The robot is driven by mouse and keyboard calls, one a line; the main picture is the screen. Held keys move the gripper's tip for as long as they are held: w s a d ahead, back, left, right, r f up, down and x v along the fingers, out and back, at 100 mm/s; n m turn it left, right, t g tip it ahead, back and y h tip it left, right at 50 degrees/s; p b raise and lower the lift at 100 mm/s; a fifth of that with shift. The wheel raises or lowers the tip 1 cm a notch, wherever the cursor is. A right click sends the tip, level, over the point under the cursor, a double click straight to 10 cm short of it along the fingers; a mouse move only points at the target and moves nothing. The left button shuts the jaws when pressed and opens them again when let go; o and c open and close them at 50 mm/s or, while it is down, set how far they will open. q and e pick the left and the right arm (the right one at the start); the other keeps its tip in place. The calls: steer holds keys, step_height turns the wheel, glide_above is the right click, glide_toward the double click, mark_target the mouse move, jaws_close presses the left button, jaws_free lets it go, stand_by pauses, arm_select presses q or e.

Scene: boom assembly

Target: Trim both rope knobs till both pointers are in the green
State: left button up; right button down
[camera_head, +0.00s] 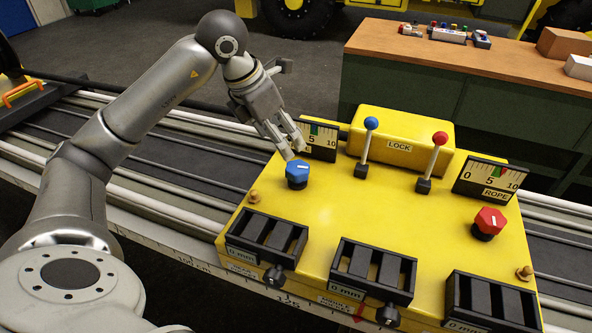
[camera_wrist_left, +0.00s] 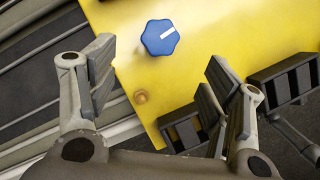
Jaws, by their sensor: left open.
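The blue rope knob (camera_head: 297,172) sits at the left of the yellow console top. It also shows in the left wrist view (camera_wrist_left: 160,37), with a white mark on its top. The red rope knob (camera_head: 488,222) sits at the right. The left gauge (camera_head: 319,140) is partly hidden by my gripper; a green band shows, its pointer I cannot make out. The right gauge (camera_head: 490,178), labelled ROPE, has a green band and a pointer too small to read surely. My left gripper (camera_head: 293,147) is open and empty, just above and behind the blue knob, not around it. My right gripper is out of view.
Two levers, one blue-topped (camera_head: 370,124) and one red-topped (camera_head: 439,139), stand by the LOCK box (camera_head: 402,128). Slotted black boxes (camera_head: 266,238) line the console's front. A workbench (camera_head: 470,62) stands behind.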

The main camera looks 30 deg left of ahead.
mark_target(297, 166)
arm_select(q)
steer(key=p+x, duration=0.1)
steer(key=x, duration=0.9)
steer(key=shift+f, duration=0.25)
steer(key=c, duration=1)
steer(key=shift+w+a+f+m+b, duration=0.1)
steer(key=shift+m+b, duration=0.35)
steer(key=shift+m, duration=0.25)
steer(key=m+h+b, duration=0.1)
steer(key=m, duration=0.1)
steer(key=shift+m+g, duration=0.3)
steer(key=shift+g, duration=0.1)
